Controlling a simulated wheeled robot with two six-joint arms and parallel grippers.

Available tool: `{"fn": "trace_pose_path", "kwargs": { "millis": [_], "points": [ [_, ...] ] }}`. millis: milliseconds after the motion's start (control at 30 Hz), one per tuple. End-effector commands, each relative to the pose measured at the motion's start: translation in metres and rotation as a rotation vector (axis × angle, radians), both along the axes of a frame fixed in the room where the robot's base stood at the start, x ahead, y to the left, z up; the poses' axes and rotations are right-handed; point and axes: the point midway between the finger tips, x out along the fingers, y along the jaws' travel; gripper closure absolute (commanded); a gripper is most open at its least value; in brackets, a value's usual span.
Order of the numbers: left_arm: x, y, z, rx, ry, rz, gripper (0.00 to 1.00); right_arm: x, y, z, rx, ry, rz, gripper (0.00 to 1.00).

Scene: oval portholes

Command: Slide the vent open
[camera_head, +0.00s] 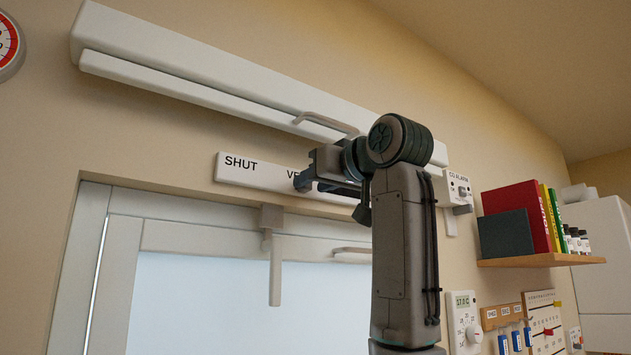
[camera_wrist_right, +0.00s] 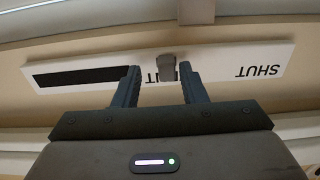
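The vent is a long white plate marked SHUT and VENT (camera_head: 240,169) on the wall above the window. It also shows upside down in the right wrist view (camera_wrist_right: 232,68), with a dark strip towards its left end. A small grey knob (camera_wrist_right: 167,63) stands out from the plate over the VENT lettering; in the head view my gripper hides it. My right gripper (camera_head: 303,172) is in front of the plate. In the right wrist view its two fingers (camera_wrist_right: 160,86) are apart, with the knob appearing between their tips; contact cannot be told. My left gripper is not in view.
A long white box (camera_head: 200,65) with a bar handle (camera_head: 326,123) runs above the plate. The window's hanging handle (camera_head: 275,270) is below it. A CO alarm (camera_head: 458,188) is right of my arm, then a shelf (camera_head: 540,261) with books and bottles.

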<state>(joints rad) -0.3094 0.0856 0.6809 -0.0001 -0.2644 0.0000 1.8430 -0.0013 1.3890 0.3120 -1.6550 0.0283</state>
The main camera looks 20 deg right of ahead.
Motion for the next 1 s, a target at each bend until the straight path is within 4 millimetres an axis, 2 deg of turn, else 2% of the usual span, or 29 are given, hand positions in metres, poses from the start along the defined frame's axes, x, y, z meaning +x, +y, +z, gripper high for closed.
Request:
{"fn": "trace_pose_path", "kwargs": {
  "millis": [133, 233, 500, 700, 1000],
  "points": [
    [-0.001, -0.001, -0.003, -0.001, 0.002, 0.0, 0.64, -0.004, -0.001, -0.001, 0.0, 0.0, 0.001, 0.62],
    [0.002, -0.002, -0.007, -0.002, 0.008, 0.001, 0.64, -0.015, -0.005, -0.002, 0.0, -0.003, 0.001, 0.62],
    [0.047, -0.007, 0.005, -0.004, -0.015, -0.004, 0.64, -0.057, -0.02, -0.003, 0.001, -0.003, -0.001, 0.62],
    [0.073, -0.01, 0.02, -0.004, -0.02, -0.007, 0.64, -0.084, -0.03, -0.002, 0.001, -0.002, -0.002, 0.62],
    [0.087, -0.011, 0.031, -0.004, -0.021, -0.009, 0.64, -0.102, -0.035, -0.001, 0.002, 0.001, 0.0, 0.62]
  ]
}}
